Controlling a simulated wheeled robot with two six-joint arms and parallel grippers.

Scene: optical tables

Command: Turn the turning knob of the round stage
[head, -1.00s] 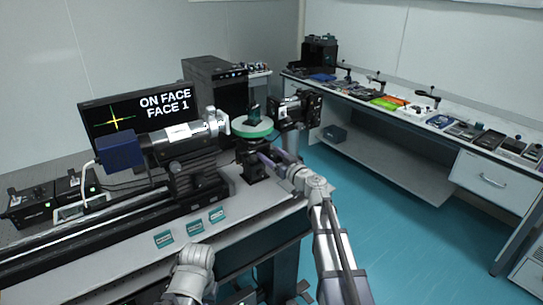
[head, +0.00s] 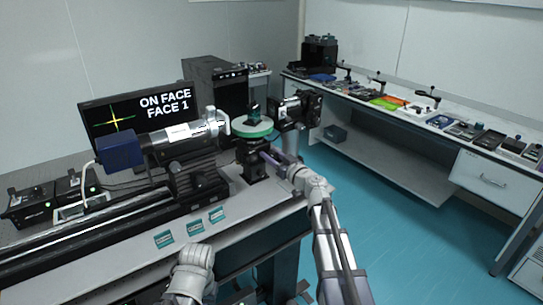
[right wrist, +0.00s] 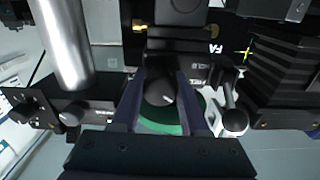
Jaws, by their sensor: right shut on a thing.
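The round stage (head: 252,129), a pale disc with a green rim, stands on a black mount at the right end of the bench. A dark block (head: 254,113) sits on its top. In the right wrist view, the black round turning knob (right wrist: 160,90) has a small pale mark on its face, and the green rim (right wrist: 160,127) shows around its lower edge. My right gripper (right wrist: 160,98) is shut on the knob, one finger on each side. In the head view this gripper (head: 270,157) reaches in below the disc, and the knob is hidden.
A monitor (head: 137,112) reads "ON FACE FACE 1" with a yellow cross. A barrel-shaped instrument (head: 180,141) on a rail stands left of the stage, and a black device (head: 297,109) stands behind it to the right. Small teal labels (head: 190,228) lie along the bench's front.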

